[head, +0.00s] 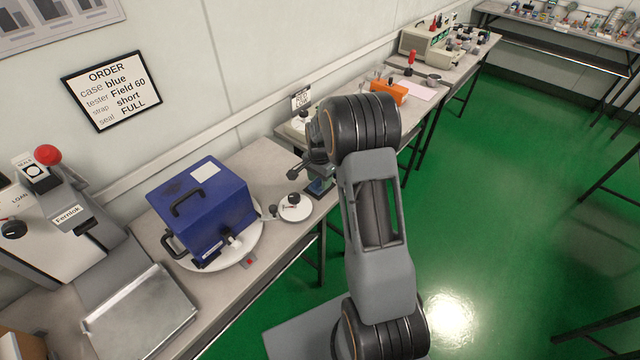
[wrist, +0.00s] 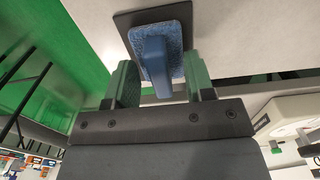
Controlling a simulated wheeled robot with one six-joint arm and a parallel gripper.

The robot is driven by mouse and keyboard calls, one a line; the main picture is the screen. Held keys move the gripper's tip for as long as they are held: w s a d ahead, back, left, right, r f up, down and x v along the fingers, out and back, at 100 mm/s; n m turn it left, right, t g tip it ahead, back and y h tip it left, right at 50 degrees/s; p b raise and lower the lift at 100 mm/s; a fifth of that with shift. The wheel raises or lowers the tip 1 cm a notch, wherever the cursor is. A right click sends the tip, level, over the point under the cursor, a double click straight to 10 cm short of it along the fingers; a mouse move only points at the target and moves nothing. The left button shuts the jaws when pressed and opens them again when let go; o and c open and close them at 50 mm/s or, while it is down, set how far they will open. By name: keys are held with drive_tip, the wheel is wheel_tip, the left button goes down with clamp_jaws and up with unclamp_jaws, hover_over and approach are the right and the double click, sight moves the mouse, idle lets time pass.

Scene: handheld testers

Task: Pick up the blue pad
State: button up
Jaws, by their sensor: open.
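The blue pad (wrist: 173,31) has a rough blue face and a smooth blue grip standing up from it. It lies on a dark square plate (wrist: 125,20) on the pale bench top. My gripper (wrist: 160,75) is open, with one green-faced finger on each side of the pad's grip in the wrist view. I cannot tell whether either finger touches it. In the head view my gripper (head: 318,172) is over the bench near its front edge, and the pad is mostly hidden beneath it.
A blue case (head: 205,215) stands on a white round turntable (head: 255,245) to the left. A small white round dish with a black knob (head: 294,205) is close left of my gripper. An orange device (head: 390,91) is farther along the bench. Green floor lies to the right.

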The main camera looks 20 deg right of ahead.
drive_tip(key=shift+f, duration=0.1)
clamp_jaws()
idle(0.4)
drive_tip(key=shift+r, duration=0.65)
drive_tip(key=s+a+r, duration=0.3)
drive_tip(key=s+r, duration=0.8)
drive_tip(key=s, duration=0.2)
drive_tip(key=shift+s+a+r+b, duration=0.15)
drive_tip(key=shift+s+r+b, duration=0.2)
drive_tip(key=shift+r+b, duration=0.05)
